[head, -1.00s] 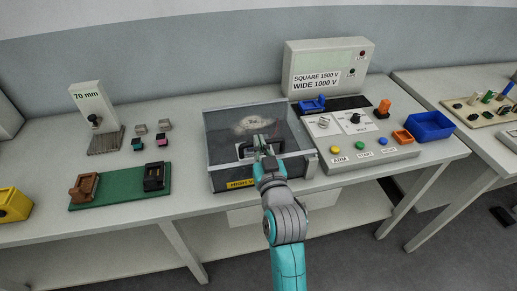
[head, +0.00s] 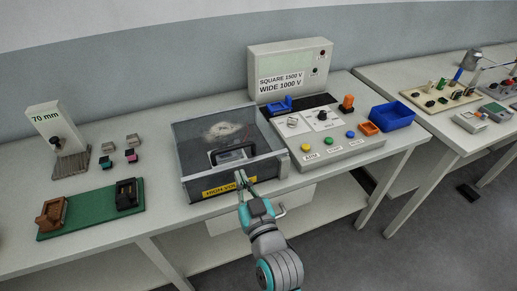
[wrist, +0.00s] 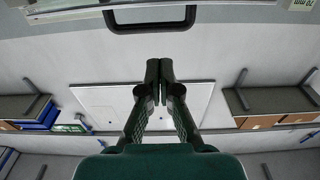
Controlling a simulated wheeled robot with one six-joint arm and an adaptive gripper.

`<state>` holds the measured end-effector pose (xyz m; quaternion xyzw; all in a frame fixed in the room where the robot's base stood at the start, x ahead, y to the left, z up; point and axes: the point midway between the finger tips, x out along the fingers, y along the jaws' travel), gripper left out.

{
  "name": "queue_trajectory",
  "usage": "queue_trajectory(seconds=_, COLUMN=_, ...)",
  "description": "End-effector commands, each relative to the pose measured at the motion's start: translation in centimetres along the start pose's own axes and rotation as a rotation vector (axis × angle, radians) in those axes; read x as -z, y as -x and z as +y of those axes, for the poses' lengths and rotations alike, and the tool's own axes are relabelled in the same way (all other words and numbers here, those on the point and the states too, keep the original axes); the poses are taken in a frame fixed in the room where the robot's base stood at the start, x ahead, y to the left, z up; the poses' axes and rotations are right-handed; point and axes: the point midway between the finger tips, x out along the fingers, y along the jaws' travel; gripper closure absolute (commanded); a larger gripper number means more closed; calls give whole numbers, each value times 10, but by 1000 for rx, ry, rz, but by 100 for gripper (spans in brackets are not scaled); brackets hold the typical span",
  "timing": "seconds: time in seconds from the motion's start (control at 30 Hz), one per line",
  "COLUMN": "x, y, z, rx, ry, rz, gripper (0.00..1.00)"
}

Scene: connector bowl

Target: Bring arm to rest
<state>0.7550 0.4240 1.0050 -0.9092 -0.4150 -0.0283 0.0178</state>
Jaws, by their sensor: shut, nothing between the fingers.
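My gripper (head: 243,186) is shut and empty in the head view. It is just in front of the glass-walled test box (head: 230,184) with the yellow high-voltage label, near the table's front edge. Its fingers also show shut together in the wrist view (wrist: 160,72). A dark handle (head: 232,154) shows at the box's front, apart from the fingers; it is at the top of the wrist view (wrist: 150,27).
A control panel (head: 335,155) with colored buttons stands right of the box, with a blue bin (head: 392,116) beyond it. A green fixture board (head: 90,214) lies at the left. The workbench (head: 165,215) has a front edge below my gripper; floor space is free in front.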

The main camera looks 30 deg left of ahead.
Motion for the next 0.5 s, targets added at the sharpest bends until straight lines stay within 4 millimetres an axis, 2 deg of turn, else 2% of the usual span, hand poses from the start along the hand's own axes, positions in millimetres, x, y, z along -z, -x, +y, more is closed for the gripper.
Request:
queue_trajectory(seconds=0.17, x=-1, y=1, z=0, rx=-1, ry=0, rz=0, gripper=100)
queue_trajectory(seconds=0.27, x=-8, y=9, z=7, rx=-16, ry=-1, rz=-7, gripper=100)
queue_trajectory(seconds=0.37, x=-26, y=30, z=22, rx=-55, ry=-4, rz=-24, gripper=100)
queue_trajectory(seconds=0.5, x=-59, y=79, z=52, rx=-141, ry=-12, rz=-55, gripper=100)
